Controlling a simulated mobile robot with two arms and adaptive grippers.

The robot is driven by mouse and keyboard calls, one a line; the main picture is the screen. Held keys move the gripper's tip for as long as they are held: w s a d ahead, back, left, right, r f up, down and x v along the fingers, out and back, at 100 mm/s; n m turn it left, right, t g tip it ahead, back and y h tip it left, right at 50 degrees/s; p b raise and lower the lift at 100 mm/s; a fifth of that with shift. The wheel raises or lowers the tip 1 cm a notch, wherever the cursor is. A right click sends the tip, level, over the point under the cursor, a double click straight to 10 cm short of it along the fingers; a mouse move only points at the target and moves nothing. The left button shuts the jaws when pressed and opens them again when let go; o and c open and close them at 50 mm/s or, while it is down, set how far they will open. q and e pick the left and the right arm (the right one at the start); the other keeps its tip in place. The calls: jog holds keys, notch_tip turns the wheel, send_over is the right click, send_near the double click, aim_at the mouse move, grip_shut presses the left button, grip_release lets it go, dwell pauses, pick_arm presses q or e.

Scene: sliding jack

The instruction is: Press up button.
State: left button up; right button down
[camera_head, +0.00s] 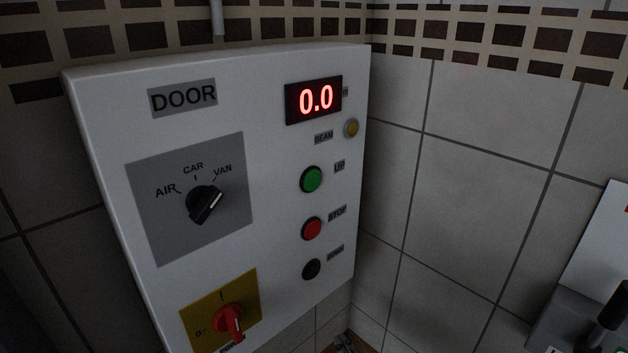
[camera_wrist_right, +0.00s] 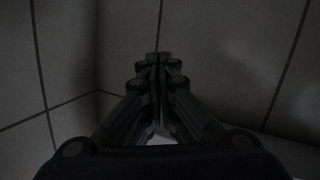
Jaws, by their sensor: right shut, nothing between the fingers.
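A white control panel (camera_head: 270,170) on the tiled wall fills the left and middle of the head view. The green UP button (camera_head: 312,179) is on its right side, under the yellow BEAM lamp (camera_head: 351,128). The red STOP button (camera_head: 312,228) and a black button (camera_head: 311,269) sit below it. My left gripper is not in view.
The panel also carries a red display (camera_head: 314,99) reading 0.0, a black selector knob (camera_head: 204,204) and a red switch (camera_head: 229,321) on a yellow plate. A tiled wall (camera_head: 450,180) meets the panel's wall in a corner. A grey fixture (camera_head: 568,318) stands at lower right.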

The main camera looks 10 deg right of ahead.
notch_tip(320, 180, up, 22)
jog(key=f+n+t+y, duration=0.1)
jog(key=t, duration=0.4)
jog(key=n+t+y, duration=0.2)
jog(key=t+y, duration=0.1)
jog(key=t, duration=0.2)
send_near(312, 180)
jog(key=s+d+r, duration=0.5)
jog(key=r, duration=0.2)
jog(key=shift+w+a+f, duration=0.1)
jog(key=shift+f, duration=0.05)
jog(key=w+a, duration=0.4)
jog(key=w, duration=0.3)
jog(key=shift+w+a, duration=0.3)
jog(key=shift+a, duration=0.05)
jog(key=shift+w, duration=0.1)
jog(key=shift+w+a, duration=0.25)
